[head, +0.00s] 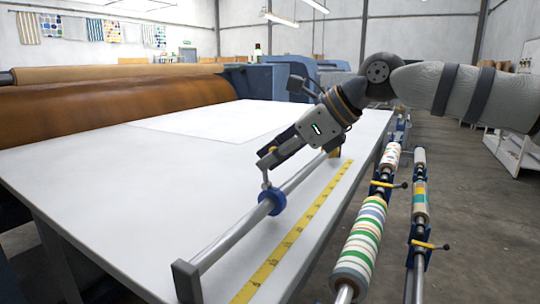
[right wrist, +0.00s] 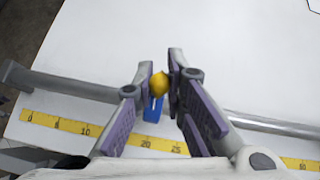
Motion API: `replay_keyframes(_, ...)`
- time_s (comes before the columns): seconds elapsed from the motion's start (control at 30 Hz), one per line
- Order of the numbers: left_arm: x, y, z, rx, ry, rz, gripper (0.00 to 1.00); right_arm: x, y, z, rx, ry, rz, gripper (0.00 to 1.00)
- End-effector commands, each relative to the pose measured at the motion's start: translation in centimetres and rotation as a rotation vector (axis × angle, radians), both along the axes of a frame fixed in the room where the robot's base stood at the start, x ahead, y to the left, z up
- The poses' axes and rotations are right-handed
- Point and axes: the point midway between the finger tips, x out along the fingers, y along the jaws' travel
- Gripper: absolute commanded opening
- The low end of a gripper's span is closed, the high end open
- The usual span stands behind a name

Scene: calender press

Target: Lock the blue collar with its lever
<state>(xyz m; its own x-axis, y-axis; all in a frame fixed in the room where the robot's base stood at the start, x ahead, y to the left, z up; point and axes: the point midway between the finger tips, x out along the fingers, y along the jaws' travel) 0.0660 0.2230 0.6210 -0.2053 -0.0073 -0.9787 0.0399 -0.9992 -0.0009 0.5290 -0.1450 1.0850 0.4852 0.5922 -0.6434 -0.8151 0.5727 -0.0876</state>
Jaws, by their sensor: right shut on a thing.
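The blue collar (head: 272,202) sits around a grey steel bar (head: 225,242) along the white table's right side. My right gripper (head: 268,162) reaches down from the upper right, above the collar. Its fingers (right wrist: 161,82) are shut on the yellow knob. The fingers partly hide the lever and the collar. My left gripper is not in view.
A yellow measuring tape (head: 290,240) lies along the bar's right side. A dark end block (head: 186,282) carries the bar's near end. A white sheet (head: 215,125) lies on the table. Patterned rolls (head: 362,240) stand off the table's right edge. A large brown roller (head: 100,105) is at left.

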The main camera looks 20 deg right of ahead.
Motion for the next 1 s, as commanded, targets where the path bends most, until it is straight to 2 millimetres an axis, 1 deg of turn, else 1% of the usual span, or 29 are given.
replay_keyframes(0.13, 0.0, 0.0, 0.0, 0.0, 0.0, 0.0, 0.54, -0.5, -0.5, -0.3, 0.073, -0.066, -0.001, 0.0)
replay_keyframes(0.27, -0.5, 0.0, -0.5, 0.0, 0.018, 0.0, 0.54, -0.8, -0.9, -0.8, 0.144, -0.134, -0.002, 0.0)
replay_keyframes(0.6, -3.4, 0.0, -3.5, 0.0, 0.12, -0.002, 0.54, -1.4, -1.7, -1.9, 0.299, -0.289, -0.004, 0.0)
replay_keyframes(0.8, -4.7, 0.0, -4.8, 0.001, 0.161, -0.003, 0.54, -1.7, -2.0, -1.9, 0.353, -0.347, -0.004, 0.0)
replay_keyframes(1.0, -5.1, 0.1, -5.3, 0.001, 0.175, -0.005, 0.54, -2.0, -2.0, -1.6, 0.375, -0.376, -0.001, 0.0)
